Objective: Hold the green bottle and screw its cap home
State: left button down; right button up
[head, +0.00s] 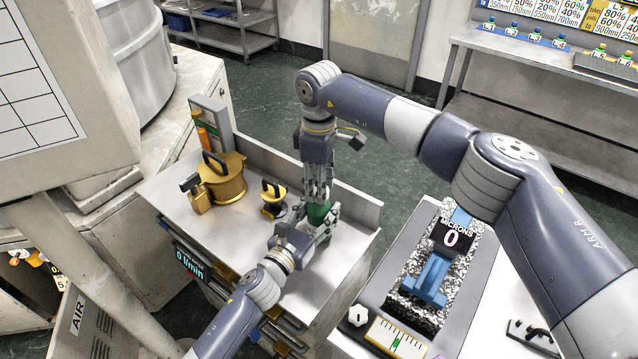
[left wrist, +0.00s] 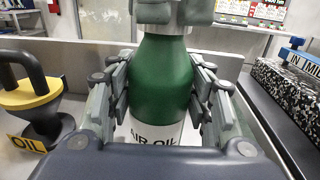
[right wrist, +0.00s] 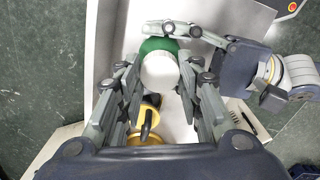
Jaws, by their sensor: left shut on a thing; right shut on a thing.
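The green bottle (head: 319,212) stands upright on the grey bench top. Its "AIR OIL" label shows in the left wrist view, where the green body (left wrist: 163,82) fills the middle. My left gripper (left wrist: 165,95) is shut around the bottle's body from the side, with fingers on both sides. My right gripper (head: 318,194) points straight down over the bottle and is shut on the white cap (right wrist: 160,73). In the right wrist view the cap sits centred over the green shoulder (right wrist: 157,45). The thread is hidden, so how far the cap is seated cannot be told.
A small black-and-gold handled weight (head: 273,198) and a large gold pot (head: 222,180) stand left of the bottle. The bench has a raised back edge (head: 355,205). A microns gauge (head: 452,235) sits on a black-and-white speckled block to the right.

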jog(key=m, duration=0.3)
jog(key=shift+w+m, duration=0.1)
jog(key=shift+m, duration=0.2)
jog(key=o, duration=0.8)
jog(key=shift+r, duration=0.15)
jog(key=shift+r, duration=2.1)
jog(key=shift+c, duration=0.6)
